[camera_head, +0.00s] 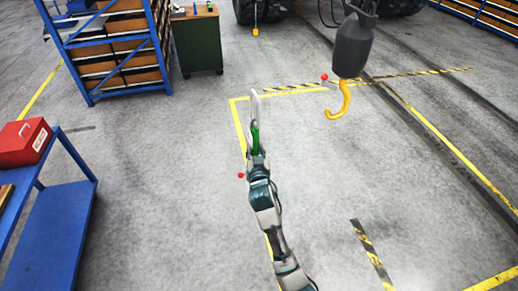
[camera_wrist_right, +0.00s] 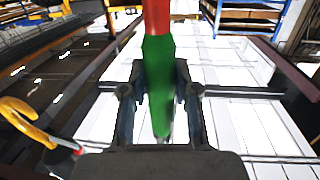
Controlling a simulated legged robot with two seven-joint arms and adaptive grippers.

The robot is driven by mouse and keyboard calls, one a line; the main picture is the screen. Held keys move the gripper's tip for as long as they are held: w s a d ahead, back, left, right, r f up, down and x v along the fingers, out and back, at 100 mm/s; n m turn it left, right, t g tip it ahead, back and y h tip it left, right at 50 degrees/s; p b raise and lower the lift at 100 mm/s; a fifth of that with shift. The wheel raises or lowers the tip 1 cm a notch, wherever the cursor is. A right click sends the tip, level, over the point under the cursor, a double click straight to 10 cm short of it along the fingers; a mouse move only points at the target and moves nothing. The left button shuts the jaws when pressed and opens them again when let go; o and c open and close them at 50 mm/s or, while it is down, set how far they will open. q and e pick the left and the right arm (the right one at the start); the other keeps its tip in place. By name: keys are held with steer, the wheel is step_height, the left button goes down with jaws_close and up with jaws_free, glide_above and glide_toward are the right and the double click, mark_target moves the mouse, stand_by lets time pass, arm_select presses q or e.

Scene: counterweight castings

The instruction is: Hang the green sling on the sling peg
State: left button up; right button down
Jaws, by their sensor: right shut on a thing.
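My right gripper (camera_head: 256,153) is at the end of the arm that rises from the bottom of the head view. It is shut on the green sling (camera_head: 256,137). In the right wrist view the sling (camera_wrist_right: 158,82) stands between the two fingers (camera_wrist_right: 159,92), with a red part above it at the top edge. In the head view a thin pale upright piece shows just above the green; I cannot tell whether it belongs to the sling. I cannot make out the sling peg in either view. My left gripper is not in view.
A yellow crane hook (camera_head: 340,103) hangs under a dark block (camera_head: 353,45), right of my gripper; it also shows in the wrist view (camera_wrist_right: 25,122). A blue rack (camera_head: 88,50), green cabinet (camera_head: 197,42) and blue bench (camera_head: 55,225) with a red toolbox (camera_head: 24,145) stand left.

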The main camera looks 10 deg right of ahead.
steer(key=a, duration=0.3)
steer(key=shift+s+r+b, duration=0.2)
steer(key=shift+r+b, duration=0.05)
steer(key=shift+b, duration=0.1)
stand_by(0.4)
